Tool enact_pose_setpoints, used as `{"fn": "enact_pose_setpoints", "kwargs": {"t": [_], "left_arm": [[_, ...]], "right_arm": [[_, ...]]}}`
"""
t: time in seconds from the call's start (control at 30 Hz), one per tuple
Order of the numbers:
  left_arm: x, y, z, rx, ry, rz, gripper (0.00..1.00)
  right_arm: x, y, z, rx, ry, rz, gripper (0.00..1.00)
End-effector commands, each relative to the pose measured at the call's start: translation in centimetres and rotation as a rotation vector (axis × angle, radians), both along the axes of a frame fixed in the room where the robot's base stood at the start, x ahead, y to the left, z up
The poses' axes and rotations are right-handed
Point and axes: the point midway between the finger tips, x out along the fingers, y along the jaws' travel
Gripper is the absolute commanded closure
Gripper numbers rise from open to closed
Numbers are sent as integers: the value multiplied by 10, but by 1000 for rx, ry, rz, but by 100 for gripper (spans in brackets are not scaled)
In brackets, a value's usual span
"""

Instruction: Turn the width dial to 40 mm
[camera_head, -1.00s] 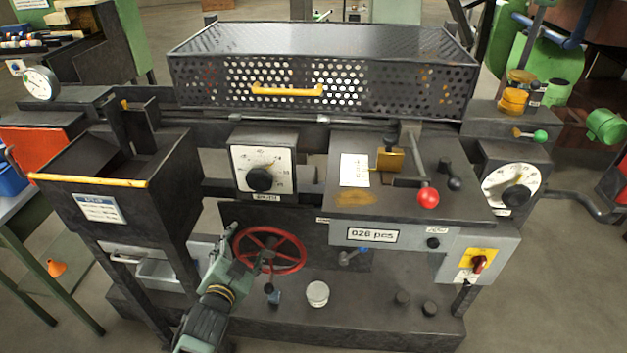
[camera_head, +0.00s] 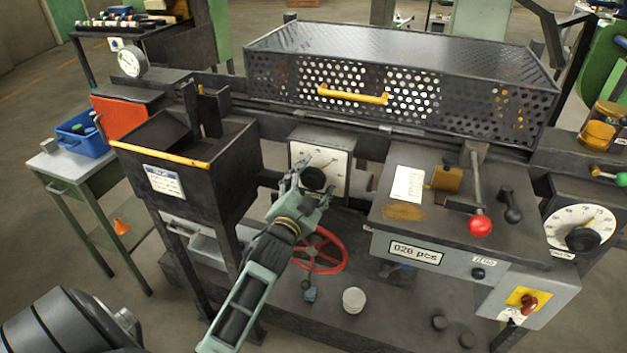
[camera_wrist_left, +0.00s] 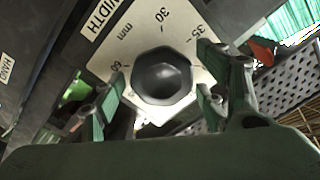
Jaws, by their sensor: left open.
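The width dial has a white plate (camera_head: 334,157) with a black knob (camera_head: 313,179) on the front of the machine. In the left wrist view the dark knob (camera_wrist_left: 162,77) sits on the plate (camera_wrist_left: 150,35), which reads WIDTH, mm, 30, 35 and 60; other marks are partly hidden. I cannot make out a pointer on the knob. My left gripper (camera_head: 301,184) is at the dial, its fingers covering part of the plate. In the left wrist view its open fingers (camera_wrist_left: 160,88) stand either side of the knob, with visible gaps. My right gripper is not in view.
A red handwheel (camera_head: 325,250) is below the left gripper. A dark hopper with a yellow edge (camera_head: 165,155) stands to the left. To the right are a lever with a red ball (camera_head: 480,226) and another dial (camera_head: 583,238). A perforated cover (camera_head: 450,105) lies above.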

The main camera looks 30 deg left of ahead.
Motion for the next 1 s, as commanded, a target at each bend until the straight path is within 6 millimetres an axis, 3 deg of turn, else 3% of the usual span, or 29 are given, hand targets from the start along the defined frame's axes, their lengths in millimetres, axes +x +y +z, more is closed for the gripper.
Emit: {"fn": "enact_pose_setpoints", "kwargs": {"t": [0.23, 0.7, 1.0], "left_arm": [[1, 0, 0, 0, 0, 0, 35], [0, 0, -1, -1, 1, 0, 76], [0, -1, 0, -34, -5, 0, 78]], "right_arm": [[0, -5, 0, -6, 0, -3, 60], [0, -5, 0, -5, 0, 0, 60], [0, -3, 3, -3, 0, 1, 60]]}}
